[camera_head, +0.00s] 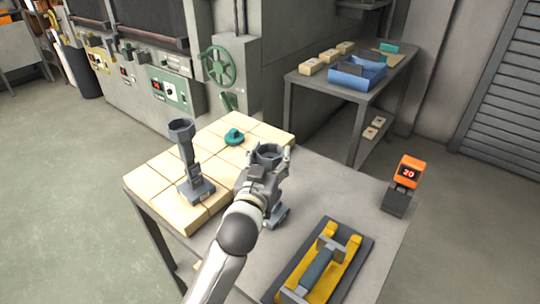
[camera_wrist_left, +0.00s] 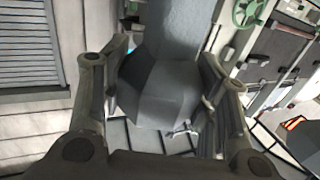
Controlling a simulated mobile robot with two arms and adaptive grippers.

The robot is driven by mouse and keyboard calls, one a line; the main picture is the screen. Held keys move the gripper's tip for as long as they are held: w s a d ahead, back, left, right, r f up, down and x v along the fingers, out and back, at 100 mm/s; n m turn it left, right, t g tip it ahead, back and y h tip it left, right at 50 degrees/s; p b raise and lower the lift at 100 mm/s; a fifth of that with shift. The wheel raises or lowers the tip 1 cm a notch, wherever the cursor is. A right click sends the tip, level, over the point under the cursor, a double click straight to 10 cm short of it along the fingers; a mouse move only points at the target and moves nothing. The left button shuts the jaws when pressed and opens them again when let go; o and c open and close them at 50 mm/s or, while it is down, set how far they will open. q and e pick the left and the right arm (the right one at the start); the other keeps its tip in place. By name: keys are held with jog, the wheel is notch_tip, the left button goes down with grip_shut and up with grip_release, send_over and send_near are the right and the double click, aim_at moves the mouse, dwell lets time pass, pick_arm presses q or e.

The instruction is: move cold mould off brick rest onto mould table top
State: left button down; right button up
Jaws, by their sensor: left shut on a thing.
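My left gripper (camera_head: 266,172) reaches over the table and is shut on a grey mould (camera_head: 269,153). The mould looks upright, with its open cup at the top. Its foot (camera_head: 277,214) shows below the gripper over the grey mould table top (camera_head: 335,187), just right of the brick rest (camera_head: 155,180). I cannot tell whether the foot touches the table. In the left wrist view the faceted grey mould body (camera_wrist_left: 160,85) lies between the fingers. A second grey mould (camera_head: 187,160) stands upright on the cream bricks. My right gripper is not in view.
A teal piece (camera_head: 234,137) lies on the bricks. An orange display unit (camera_head: 407,175) stands at the table's right edge, and a yellow cradle (camera_head: 325,262) lies at the front. A bench with a blue tray (camera_head: 357,72) is behind. Bare table top separates the cradle and display.

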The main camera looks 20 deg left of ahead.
pick_arm(q)
jog(key=shift+r, duration=0.1)
jog(key=c, duration=0.5)
grip_release()
jog(key=shift+f, duration=0.2)
jog(key=shift+c, duration=0.2)
jog(key=shift+r, duration=0.15)
jog(key=shift+s, duration=0.25)
jog(key=s+b, duration=0.3)
jog(key=s, duration=0.8)
jog(key=shift+s+d, duration=0.25)
jog(key=shift+s, duration=0.05)
